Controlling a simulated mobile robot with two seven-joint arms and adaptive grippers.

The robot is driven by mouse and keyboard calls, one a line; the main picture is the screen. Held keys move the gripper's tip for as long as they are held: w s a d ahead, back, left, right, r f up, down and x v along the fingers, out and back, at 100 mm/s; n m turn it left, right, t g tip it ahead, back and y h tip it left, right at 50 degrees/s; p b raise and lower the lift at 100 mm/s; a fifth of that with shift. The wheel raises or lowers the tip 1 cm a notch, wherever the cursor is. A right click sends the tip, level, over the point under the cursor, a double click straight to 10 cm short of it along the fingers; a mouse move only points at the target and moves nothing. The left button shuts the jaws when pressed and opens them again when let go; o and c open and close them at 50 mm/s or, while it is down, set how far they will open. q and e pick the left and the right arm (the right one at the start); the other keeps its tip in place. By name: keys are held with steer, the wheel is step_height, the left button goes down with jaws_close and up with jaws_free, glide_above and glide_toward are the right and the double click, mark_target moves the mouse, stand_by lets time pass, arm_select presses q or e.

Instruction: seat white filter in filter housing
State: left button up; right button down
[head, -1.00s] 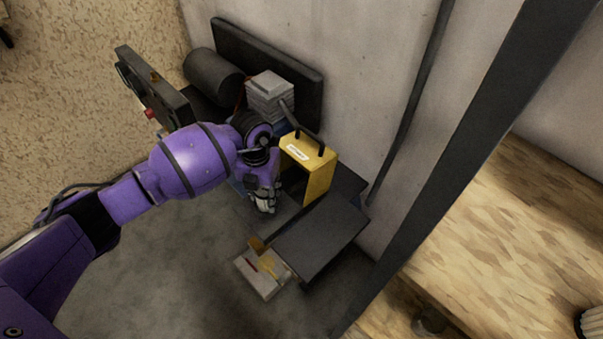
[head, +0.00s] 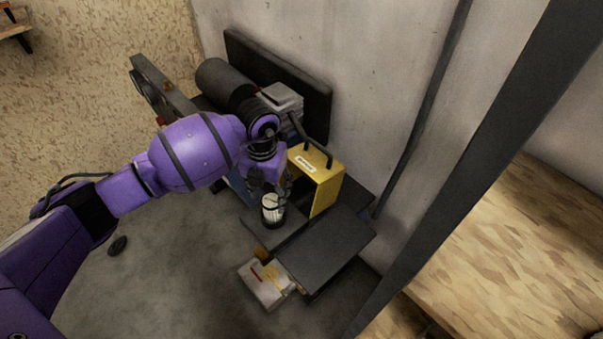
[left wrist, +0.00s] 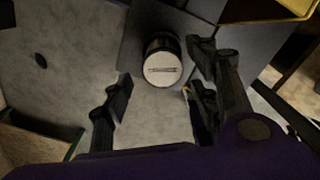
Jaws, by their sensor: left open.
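A yellow box with a black handle (head: 324,180) stands right beside. I cannot tell which part is the filter housing; a dark cup around the filter's lower end is hard to make out.
A flat dark plate (head: 318,243) lies right of the filter, with a white box (head: 266,284) below it. A dark cylinder (head: 222,82) and a tall dark panel (head: 285,75) stand behind, near the wall. A small dark disc (head: 118,245) lies on open grey floor.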

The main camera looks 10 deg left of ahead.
arm_select(q)
step_height(320, 180, up, 5)
steer(key=shift+r, duration=0.8)
arm_select(e)
steer(key=shift+w+r, duration=0.2)
steer(key=shift+w, duration=0.3)
